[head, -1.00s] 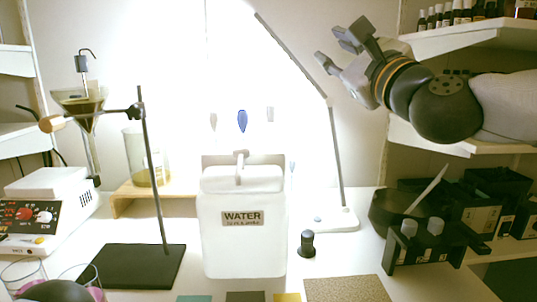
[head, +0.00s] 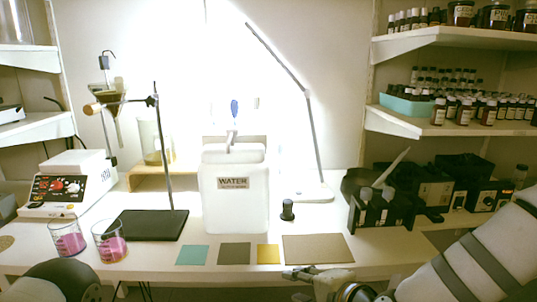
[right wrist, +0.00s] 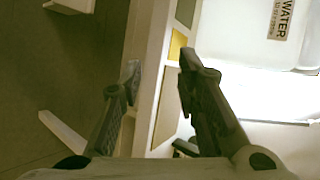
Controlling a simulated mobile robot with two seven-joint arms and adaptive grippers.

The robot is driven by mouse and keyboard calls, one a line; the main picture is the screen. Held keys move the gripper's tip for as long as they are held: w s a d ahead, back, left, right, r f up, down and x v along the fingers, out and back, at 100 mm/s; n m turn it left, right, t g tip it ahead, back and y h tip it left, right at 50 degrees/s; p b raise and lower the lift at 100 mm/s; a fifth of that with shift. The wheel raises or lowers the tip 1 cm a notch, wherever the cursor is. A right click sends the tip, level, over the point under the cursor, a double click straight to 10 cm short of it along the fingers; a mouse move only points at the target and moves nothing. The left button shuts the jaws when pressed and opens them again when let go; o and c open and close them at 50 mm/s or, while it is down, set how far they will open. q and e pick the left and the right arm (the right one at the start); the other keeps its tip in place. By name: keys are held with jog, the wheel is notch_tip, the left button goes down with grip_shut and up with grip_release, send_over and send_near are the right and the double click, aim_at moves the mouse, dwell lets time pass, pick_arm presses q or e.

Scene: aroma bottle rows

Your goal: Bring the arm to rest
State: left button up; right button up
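My right arm comes in at the lower right of the head view. Its gripper (head: 298,284) is low at the bottom edge, by the table's front edge, just below the brown mat (head: 318,249). In the right wrist view the two fingers of this gripper (right wrist: 160,76) stand apart with nothing held between them. A grey rounded part of my left arm shows at the bottom left of the head view; its gripper is out of frame.
The white table (head: 270,272) holds a water canister (head: 234,208), two beakers of pink liquid (head: 68,240), a stand on a black base (head: 148,226), coloured mats and a black rack (head: 380,212). Shelves of bottles (head: 440,38) are at right.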

jog(key=s+d+f+n+g+h, duration=0.1)
jog(key=s+d+f+n+g, duration=0.25)
jog(key=s+f, duration=0.9)
pick_arm(q)
jog(key=shift+w+r+t+p, duration=0.5)
jog(key=shift+w+r+p, duration=0.4)
jog(key=shift+w+r, duration=0.35)
pick_arm(e)
jog(key=s+d+f+n+g+h, duration=0.1)
jog(key=s+d+f+n+g, duration=0.1)
jog(key=s, duration=0.8)
jog(key=s+d+f+n+g+h, duration=0.2)
jog(key=s+d, duration=0.4)
jog(key=s, duration=0.4)
jog(key=s+d+f+n+g+h, duration=0.1)
jog(key=s+d+n+g, duration=0.3)
jog(key=s, duration=0.6)
jog(key=shift+s+d+f+n+g+h, duration=0.15)
jog(key=shift+d+f+n+g+h, duration=0.2)
jog(key=shift+f+n, duration=0.35)
